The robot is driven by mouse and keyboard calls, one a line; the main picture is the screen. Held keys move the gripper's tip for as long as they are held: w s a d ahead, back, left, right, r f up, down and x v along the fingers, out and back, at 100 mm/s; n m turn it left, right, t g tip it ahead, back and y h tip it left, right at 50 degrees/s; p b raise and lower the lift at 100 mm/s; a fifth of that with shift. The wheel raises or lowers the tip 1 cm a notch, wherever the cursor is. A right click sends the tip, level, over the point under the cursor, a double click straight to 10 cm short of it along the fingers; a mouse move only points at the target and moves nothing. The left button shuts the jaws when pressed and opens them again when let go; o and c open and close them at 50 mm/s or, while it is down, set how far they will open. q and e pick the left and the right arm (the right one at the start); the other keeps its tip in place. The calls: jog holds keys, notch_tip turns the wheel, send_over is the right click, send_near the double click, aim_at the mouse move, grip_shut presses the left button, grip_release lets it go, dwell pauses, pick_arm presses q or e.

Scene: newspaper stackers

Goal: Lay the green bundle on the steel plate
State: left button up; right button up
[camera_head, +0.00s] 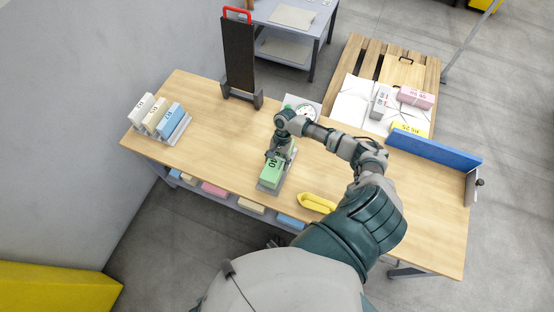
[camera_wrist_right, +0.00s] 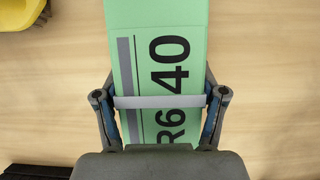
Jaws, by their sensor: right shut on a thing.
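The green bundle (camera_head: 270,172), marked with a 40, is over the front middle of the wooden table. My right gripper (camera_head: 280,154) is shut on it from above. In the right wrist view the bundle (camera_wrist_right: 165,50) lies between the two fingers, with a grey strap around it. A flat grey surface (camera_head: 289,179) shows along the bundle's edge in the head view; it may be the steel plate, and I cannot tell whether the bundle touches it. My left gripper is not in view.
A dial scale (camera_head: 301,105) stands behind my right wrist. A yellow tool (camera_head: 317,203) lies right of the bundle. A rack (camera_head: 180,132) with several bundles stands at left. A dark upright stand (camera_head: 239,60) is at the back edge. A blue fence (camera_head: 434,149) is at right.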

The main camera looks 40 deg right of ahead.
jog(key=shift+a, duration=0.15)
jog(key=shift+f, duration=0.1)
dwell(0.4)
jog(key=shift+f, duration=0.35)
jog(key=o, duration=1.9)
jog(key=v, duration=1.1)
jog(key=shift+d+r, duration=0.3)
jog(key=shift+r, duration=0.05)
